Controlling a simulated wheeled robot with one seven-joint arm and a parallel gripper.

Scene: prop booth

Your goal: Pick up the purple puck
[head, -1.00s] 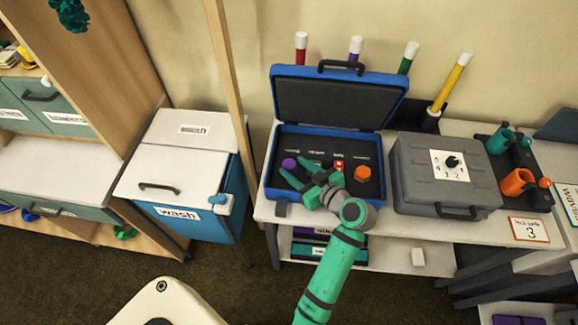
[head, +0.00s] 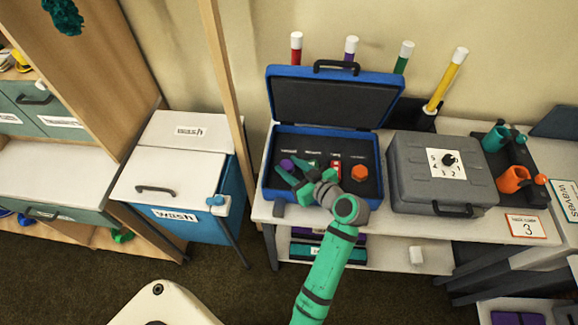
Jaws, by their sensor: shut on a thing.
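The purple puck (head: 287,165) is at the left of the open blue case (head: 267,188), near its dark insert. My gripper (head: 286,166) reaches into the case from the front right, its two green fingers shut on the puck, one on each side. The fingers hide part of the puck. I cannot tell whether the puck is lifted off the insert.
A green piece (head: 312,163), a red piece (head: 336,170) and an orange hexagonal piece (head: 360,173) are in the case. The case's raised lid (head: 330,98) stands behind. A grey box (head: 440,175) is close on the right.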

